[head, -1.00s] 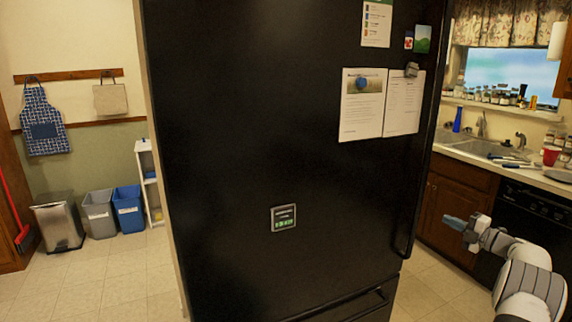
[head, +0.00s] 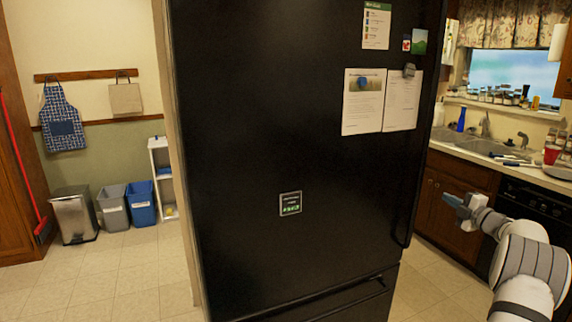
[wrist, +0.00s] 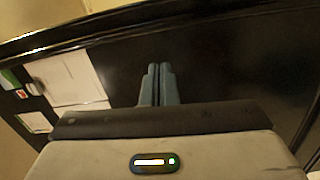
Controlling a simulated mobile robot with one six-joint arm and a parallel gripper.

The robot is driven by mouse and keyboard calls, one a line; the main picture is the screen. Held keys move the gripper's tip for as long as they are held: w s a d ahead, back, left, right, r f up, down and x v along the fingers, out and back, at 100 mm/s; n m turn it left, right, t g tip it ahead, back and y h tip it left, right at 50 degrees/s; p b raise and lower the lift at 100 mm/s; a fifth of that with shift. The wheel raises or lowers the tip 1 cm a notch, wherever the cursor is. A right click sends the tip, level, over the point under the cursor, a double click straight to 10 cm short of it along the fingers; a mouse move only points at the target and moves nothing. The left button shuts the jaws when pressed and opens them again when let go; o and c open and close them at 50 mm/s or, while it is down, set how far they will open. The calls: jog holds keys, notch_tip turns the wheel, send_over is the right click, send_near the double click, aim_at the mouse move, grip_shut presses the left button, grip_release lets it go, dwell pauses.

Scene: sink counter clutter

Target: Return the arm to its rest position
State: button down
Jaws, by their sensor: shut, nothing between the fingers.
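My gripper (head: 452,201) is at the lower right in the head view, at the end of my grey and white arm. It is in front of the lower wooden cabinets and to the right of the black fridge (head: 300,110). In the wrist view my gripper (wrist: 158,70) shows its two blue-grey fingers side by side and closed together, with nothing between them. Behind them the wrist view shows the dark fridge (wrist: 230,60) with papers (wrist: 70,78) on it.
The sink counter (head: 545,180) is at the right, above a black dishwasher (head: 535,205). A red cup (head: 551,154) and a blue bottle (head: 461,119) stand on it. Bins (head: 140,203) stand at the left wall. The floor (head: 115,280) at the left is clear.

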jog(key=a+r+m+h, duration=0.6)
jog(key=a+r+m, duration=0.1)
jog(key=r, duration=0.2)
jog(key=s+a+r+m+g+h, duration=0.2)
jog(key=s+a+m+h, duration=0.1)
jog(key=s+a+m, duration=0.25)
jog(key=s+a+f+m+g+y, duration=0.1)
jog(key=s+a+f+g, duration=0.3)
jog(key=s+a, duration=0.4)
jog(key=s+a+f+m+g+y, duration=0.1)
jog(key=s+a+f+m+g, duration=0.3)
jog(key=s, duration=1.6)
jog(key=s+a+f+m+g, duration=0.3)
jog(key=s+a+f, duration=0.4)
jog(key=s+a, duration=0.6)
jog(key=shift+s+f+g+y, duration=0.15)
jog(key=shift+s+g+y, duration=0.25)
jog(key=shift+s+g, duration=0.3)
